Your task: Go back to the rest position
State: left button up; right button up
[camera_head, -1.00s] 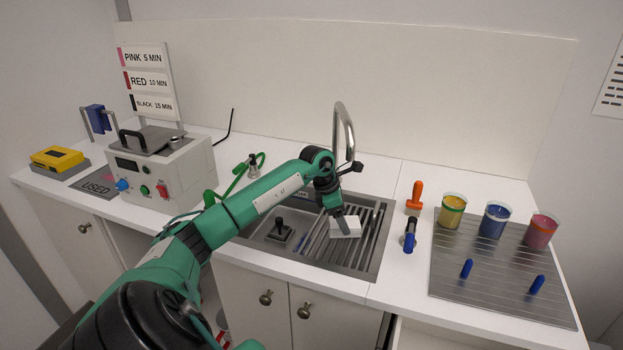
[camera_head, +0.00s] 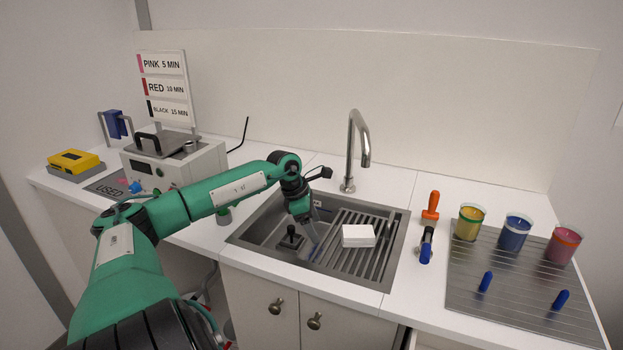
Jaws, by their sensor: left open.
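My left arm reaches in from the left, and its gripper (camera_head: 312,238) points down over the sink (camera_head: 238,237), left of the slatted rack (camera_head: 372,262). The gripper is open and looks empty; its fingers are small and partly blurred against the sink. A white block (camera_head: 358,236) lies on the rack, to the right of the gripper and apart from it. My right gripper is out of view.
A faucet (camera_head: 353,150) stands behind the sink. An orange-handled tool (camera_head: 430,207) and a blue-black tool (camera_head: 426,246) are right of it. Jars of yellow (camera_head: 469,223), blue (camera_head: 514,234) and pink (camera_head: 562,247) stand on a grooved mat. A control box (camera_head: 190,168) is at left.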

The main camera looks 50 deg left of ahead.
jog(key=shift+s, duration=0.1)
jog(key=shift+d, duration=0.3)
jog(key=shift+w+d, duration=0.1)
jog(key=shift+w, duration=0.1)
